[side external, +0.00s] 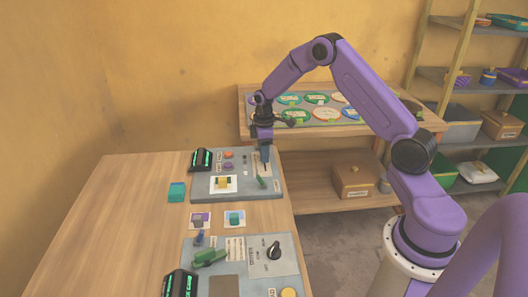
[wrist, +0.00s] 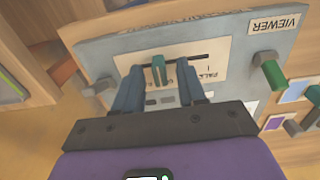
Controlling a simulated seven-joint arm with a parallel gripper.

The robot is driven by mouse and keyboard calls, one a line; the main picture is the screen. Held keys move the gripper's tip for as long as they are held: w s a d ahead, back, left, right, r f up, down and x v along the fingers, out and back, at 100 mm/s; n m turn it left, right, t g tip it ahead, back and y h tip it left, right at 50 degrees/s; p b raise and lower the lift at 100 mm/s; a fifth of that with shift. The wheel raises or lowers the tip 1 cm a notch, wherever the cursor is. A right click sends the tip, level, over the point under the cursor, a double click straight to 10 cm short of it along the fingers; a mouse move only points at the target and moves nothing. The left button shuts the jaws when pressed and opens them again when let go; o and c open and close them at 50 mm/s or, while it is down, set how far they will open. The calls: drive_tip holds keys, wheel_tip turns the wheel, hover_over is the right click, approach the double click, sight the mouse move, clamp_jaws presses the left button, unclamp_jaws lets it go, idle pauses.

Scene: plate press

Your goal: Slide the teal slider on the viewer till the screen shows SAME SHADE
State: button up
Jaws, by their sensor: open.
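The teal slider (wrist: 158,70) sits in a dark slot on a cream scale plate of the grey viewer panel (wrist: 230,50), in the wrist view. Lettering beside the slot starts with PAL. My gripper (wrist: 159,75) is open, one finger on each side of the slider. Small gaps show, so I cannot tell that either finger touches it. In the side view my gripper (side external: 264,161) points down over the right part of the viewer panel (side external: 205,190) and hides the slider. The viewer's black screen (side external: 201,160) has green text too small to read.
A green handle (wrist: 268,70) sticks up near the VIEWER label. A yellow block (side external: 222,182) lies on a white card on the panel. Two picture cards (side external: 235,219) lie in front. A second panel (side external: 240,268) with a black knob (side external: 274,250) is nearer. The table's left side is clear.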

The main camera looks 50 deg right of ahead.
clamp_jaws()
drive_tip(key=shift+w+d, duration=1.25)
unclamp_jaws()
wheel_tip(320, 180, up, 17)
drive_tip(key=shift+r, duration=0.2)
